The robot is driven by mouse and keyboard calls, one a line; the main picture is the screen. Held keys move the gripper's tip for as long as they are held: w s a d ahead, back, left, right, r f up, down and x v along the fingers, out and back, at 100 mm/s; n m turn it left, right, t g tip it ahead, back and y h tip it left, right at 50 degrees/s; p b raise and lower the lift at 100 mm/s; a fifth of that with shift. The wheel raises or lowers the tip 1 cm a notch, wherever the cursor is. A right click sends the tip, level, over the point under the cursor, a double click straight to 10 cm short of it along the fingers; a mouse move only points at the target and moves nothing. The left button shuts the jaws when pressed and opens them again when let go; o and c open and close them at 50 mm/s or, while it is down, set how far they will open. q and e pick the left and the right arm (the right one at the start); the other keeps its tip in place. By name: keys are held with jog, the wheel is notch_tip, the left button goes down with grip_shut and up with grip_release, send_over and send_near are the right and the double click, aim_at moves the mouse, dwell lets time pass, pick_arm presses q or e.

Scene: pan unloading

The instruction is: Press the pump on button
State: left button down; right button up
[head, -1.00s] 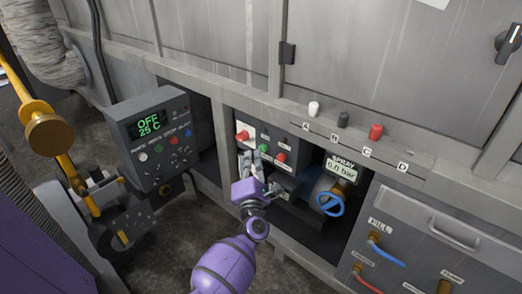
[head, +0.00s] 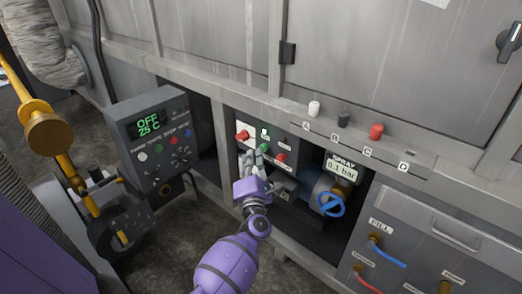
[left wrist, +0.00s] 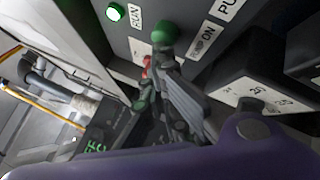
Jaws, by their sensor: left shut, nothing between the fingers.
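The pump on button is the green button (head: 263,147) on the dark control panel at the middle of the head view. In the left wrist view the green button (left wrist: 163,31) stands beside its "PUMP ON" label. My left gripper (head: 254,156) is shut and empty, with its fingertips close to the green button's lower left. In the left wrist view my left gripper (left wrist: 167,62) has its tips just below the button; I cannot tell whether they touch it.
A red button (head: 242,136) is left of the fingers and another red button (head: 281,158) is right. The spray gauge (head: 341,170) reads 0.1 bar above a blue valve wheel (head: 330,204). A control box (head: 150,125) reading OFF, 25 C stands left.

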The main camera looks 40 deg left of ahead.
dwell(0.4)
pick_arm(q)
jog(key=shift+s+p, duration=0.3)
jog(key=shift+s, duration=0.55)
jog(key=s, duration=0.1)
jog(key=s+p, duration=0.1)
jog(key=s, duration=0.3)
jog(key=shift+a, duration=0.25)
dwell(0.6)
